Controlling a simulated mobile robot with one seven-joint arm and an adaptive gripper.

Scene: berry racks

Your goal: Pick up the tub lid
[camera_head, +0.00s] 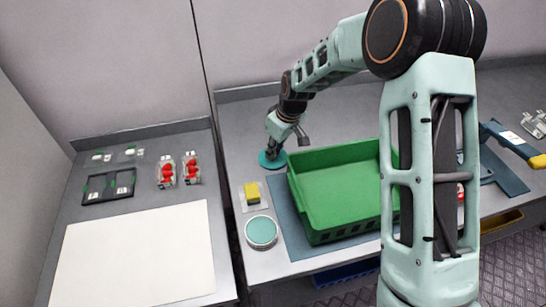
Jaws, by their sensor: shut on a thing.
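The tub lid, a round flat teal disc (266,163), is at the back of the table, left of the green crate's far corner. My gripper (272,153) points down and is shut on the lid. The fingers hide part of the lid. At this size I cannot tell whether the lid touches the table or is just above it. A round tub (261,232) with a pale rim and teal top stands near the table's front left.
A green crate (310,210) stands on a blue-grey mat (287,222). A yellow block (252,193) lies between lid and tub. On the left table are a white board (135,255), a black tray (108,197) and packs of red berries (166,172). My arm hides the crate's right side.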

